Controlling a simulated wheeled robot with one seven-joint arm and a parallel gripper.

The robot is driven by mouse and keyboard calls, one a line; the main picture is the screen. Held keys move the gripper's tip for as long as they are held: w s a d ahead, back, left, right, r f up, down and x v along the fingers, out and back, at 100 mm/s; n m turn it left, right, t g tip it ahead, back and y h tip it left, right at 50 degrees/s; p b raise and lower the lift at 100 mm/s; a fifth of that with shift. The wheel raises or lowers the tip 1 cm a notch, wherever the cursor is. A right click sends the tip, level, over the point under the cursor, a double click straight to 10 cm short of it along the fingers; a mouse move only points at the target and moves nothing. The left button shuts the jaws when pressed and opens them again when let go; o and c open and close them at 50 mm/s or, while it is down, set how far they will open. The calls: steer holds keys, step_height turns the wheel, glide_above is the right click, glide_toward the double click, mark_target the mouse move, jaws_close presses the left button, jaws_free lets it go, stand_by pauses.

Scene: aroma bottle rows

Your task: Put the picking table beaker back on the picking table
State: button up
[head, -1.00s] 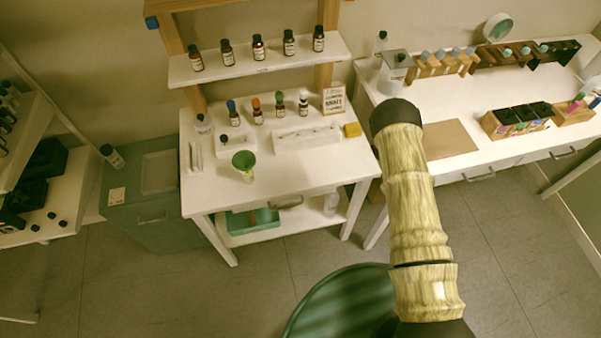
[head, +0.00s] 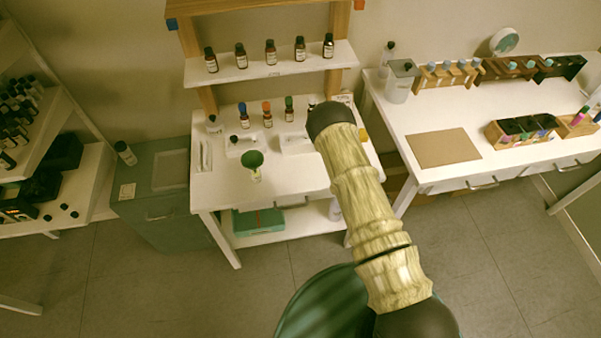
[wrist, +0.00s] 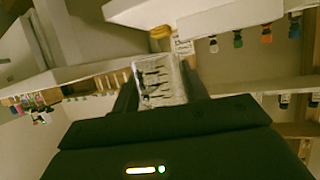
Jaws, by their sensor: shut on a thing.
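My gripper (wrist: 160,85) is shut on a clear beaker (wrist: 157,80) with dark markings, seen between the two dark fingers in the wrist view. In the head view my arm reaches over the front right of the middle white table (head: 222,188), and it hides the gripper and the beaker. I cannot tell from the pictures which table is the picking table. The middle table has a shelf of dark bottles above it. A second white table (head: 405,125) stands to the right.
A grey-green cabinet (head: 150,200) stands at the left.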

stand_by(0.3)
steer(key=w+a+f+n+y+b, duration=0.1)
steer(key=w+a+b, duration=0.2)
steer(key=a+b, duration=0.1)
steer(key=w+a+n+y+b, duration=0.2)
steer(key=w+a+b, duration=0.2)
steer(key=b, duration=0.1)
steer(key=w+a+f+n+g+y+b, duration=0.1)
steer(key=w+a+y+b, duration=0.1)
steer(key=a+b, duration=0.3)
steer(key=shift+w+f+n, duration=0.3)
steer(key=shift+w+f, duration=0.05)
steer(key=shift+w, duration=0.3)
steer(key=w+a+r+n+g+y+b, duration=0.2)
steer(key=a+r+n+y+b, duration=0.1)
steer(key=a+r+b, duration=0.1)
steer(key=shift+w+a+b, duration=0.2)
steer(key=shift+a+b, duration=0.25)
steer(key=shift+b, duration=0.9)
steer(key=shift+f, duration=0.1)
glide_above(310, 171)
step_height(310, 171, down, 6)
steer(key=shift+s+d+r, duration=0.1)
steer(key=shift+r, duration=0.05)
steer(key=shift+f, duration=2.05)
